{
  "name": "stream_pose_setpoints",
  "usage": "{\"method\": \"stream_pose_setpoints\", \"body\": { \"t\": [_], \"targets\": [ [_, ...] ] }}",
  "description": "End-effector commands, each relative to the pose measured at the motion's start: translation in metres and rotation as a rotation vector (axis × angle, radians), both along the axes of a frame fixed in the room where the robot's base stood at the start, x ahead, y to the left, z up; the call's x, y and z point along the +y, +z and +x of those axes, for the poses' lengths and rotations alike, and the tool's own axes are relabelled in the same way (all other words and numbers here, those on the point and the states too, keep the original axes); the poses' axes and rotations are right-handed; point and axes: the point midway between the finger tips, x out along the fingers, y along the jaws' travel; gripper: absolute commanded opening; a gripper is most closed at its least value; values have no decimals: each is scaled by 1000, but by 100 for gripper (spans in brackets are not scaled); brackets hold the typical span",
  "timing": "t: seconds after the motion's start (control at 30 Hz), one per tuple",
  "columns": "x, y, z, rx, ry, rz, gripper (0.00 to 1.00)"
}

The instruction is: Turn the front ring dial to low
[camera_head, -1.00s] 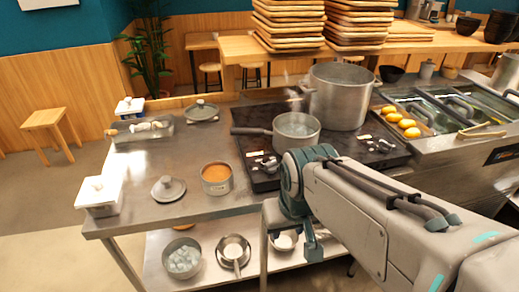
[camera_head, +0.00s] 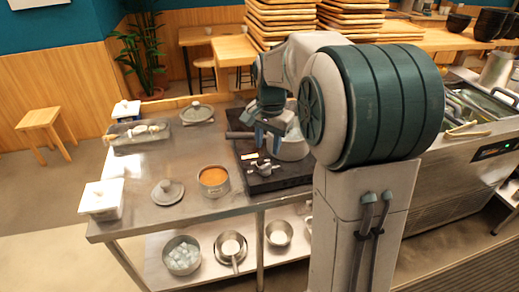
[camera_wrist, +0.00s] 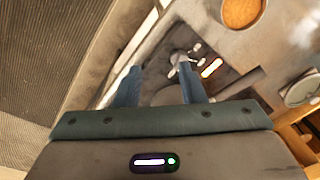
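The stove (camera_head: 240,150) is a black cooktop set in the steel counter. Its front ring dial (camera_head: 263,167) is a small metallic knob on a dark panel at the near left edge, with an orange-and-white label beside it. The dial also shows in the wrist view (camera_wrist: 178,62), just beyond the fingertips and nearer the right finger. My gripper (camera_head: 266,138) hangs above the stove beside the saucepan (camera_head: 294,150). In the wrist view its two blue fingers (camera_wrist: 158,72) are spread with nothing clearly gripped. My arm hides the rear of the stove and the big pot.
A tin of orange food (camera_head: 214,180), a lid (camera_head: 167,191) and a white container (camera_head: 101,199) stand on the counter left of the stove. The saucepan's handle (camera_head: 238,135) points left, close to my gripper. Stacked wooden trays (camera_head: 280,22) stand behind.

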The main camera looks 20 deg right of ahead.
Motion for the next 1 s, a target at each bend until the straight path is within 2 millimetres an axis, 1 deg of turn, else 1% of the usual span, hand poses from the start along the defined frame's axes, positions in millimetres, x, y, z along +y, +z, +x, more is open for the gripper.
{"method": "stream_pose_setpoints", "body": {
  "t": [0.03, 0.1, 0.2, 0.3, 0.37, 0.47, 0.57, 0.67, 0.77, 1.0],
  "targets": [
    [-4, 1, 18, 15, -53, 3, 36],
    [-8, -2, 38, 34, -132, 6, 36],
    [-14, -8, 63, 55, -230, 8, 36],
    [-19, -14, 80, 69, -304, 8, 36],
    [-20, -17, 87, 75, -334, 8, 36],
    [-22, -20, 93, 81, -363, 7, 36],
    [-22, -26, 94, 84, -371, 7, 36],
    [-22, -37, 94, 86, -370, 6, 36],
    [-22, -55, 93, 87, -369, 6, 36],
    [-22, -107, 92, 88, -368, 6, 36]
  ]
}}
